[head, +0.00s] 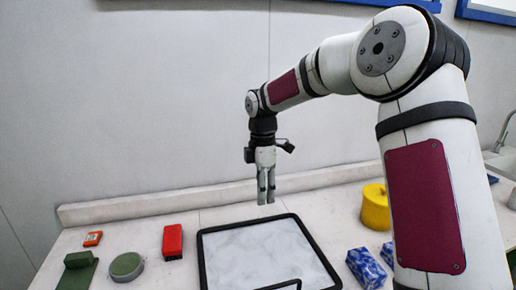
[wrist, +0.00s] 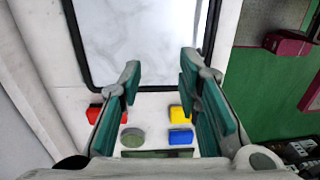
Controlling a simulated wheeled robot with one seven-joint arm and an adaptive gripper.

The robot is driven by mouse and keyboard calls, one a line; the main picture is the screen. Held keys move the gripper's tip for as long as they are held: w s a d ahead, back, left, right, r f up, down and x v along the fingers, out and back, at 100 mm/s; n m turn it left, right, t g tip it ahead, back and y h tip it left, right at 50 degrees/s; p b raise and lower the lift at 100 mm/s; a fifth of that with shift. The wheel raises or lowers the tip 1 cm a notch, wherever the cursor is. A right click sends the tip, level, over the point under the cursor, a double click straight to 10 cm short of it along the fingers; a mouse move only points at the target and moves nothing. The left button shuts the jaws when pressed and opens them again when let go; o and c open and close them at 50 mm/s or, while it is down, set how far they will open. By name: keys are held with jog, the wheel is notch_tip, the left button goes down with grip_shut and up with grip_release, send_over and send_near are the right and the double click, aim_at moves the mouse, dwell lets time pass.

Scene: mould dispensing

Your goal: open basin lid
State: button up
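The basin lid appears to be the black-rimmed, pale marbled panel (head: 262,250) at the bottom centre of the head view, lying flat on the counter. A black bar like a handle (head: 282,285) shows at its near edge, cut off by the frame. The panel also fills the top of the wrist view (wrist: 140,35). My gripper (head: 266,201) hangs pointing down above the panel's far edge, apart from it. In the wrist view my gripper (wrist: 160,68) has its green-padded fingers spread with nothing between them. Whether anything lies under the panel is hidden.
Left of the panel are a red box (head: 172,241), a green round piece (head: 126,266), a green block (head: 79,261) and a small orange box (head: 93,239). To the right stand a yellow cylinder (head: 375,208) and a blue patterned block (head: 366,269). A wall rises behind.

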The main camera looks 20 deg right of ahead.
jog(key=w+r+b, duration=0.4)
jog(key=w+r, duration=0.2)
jog(key=r, duration=0.6)
dwell(1.0)
jog(key=shift+s+r, duration=0.1)
dwell(0.7)
